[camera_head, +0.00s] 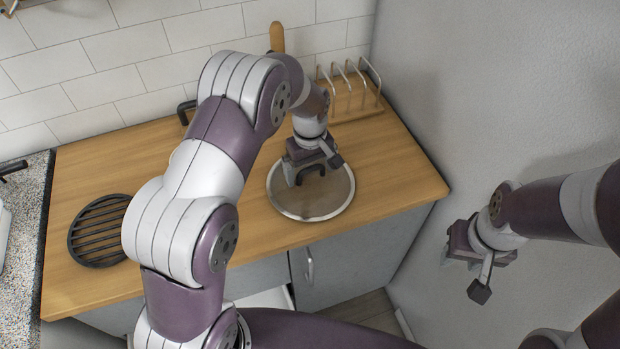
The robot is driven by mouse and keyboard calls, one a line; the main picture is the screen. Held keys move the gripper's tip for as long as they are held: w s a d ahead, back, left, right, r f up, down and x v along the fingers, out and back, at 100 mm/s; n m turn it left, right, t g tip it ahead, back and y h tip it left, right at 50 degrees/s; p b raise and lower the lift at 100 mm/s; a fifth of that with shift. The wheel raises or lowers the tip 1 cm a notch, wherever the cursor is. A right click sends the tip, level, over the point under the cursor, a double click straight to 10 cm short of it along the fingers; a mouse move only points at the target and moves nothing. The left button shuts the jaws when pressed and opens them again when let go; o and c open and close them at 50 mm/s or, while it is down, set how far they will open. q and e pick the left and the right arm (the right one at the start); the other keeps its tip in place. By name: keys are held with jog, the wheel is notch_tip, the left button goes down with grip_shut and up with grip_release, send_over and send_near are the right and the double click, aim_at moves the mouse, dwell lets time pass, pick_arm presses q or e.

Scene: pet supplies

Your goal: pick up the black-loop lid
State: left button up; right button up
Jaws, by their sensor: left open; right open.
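The lid (328,200) is a round glass disc with a metal rim and a black loop handle (309,172). It lies on the right part of the wooden counter (398,197). My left gripper (312,171) is open, directly over the lid at its black loop. Part of the loop is hidden, and I cannot tell whether the fingers stand around it. My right gripper (483,275) is open and empty, off the counter to the right near the grey wall.
A wire rack (357,95) stands at the back right. A round black slatted trivet (98,232) lies at the left. A wooden handle (277,37) rises at the back wall. A black handle (184,112) shows behind my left arm. The grey wall (480,90) bounds the right side.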

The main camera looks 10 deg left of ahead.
pick_arm(q)
jog(key=shift+s+r, duration=0.2)
jog(key=shift+s, duration=0.2)
jog(key=c, duration=0.4)
jog(key=shift+w+d+f, duration=0.1)
jog(key=shift+w+f, duration=0.1)
jog(key=shift+w, duration=0.1)
jog(key=c, duration=1)
jog(key=shift+s, duration=0.1)
jog(key=c, duration=0.3)
jog(key=shift+c, duration=0.2)
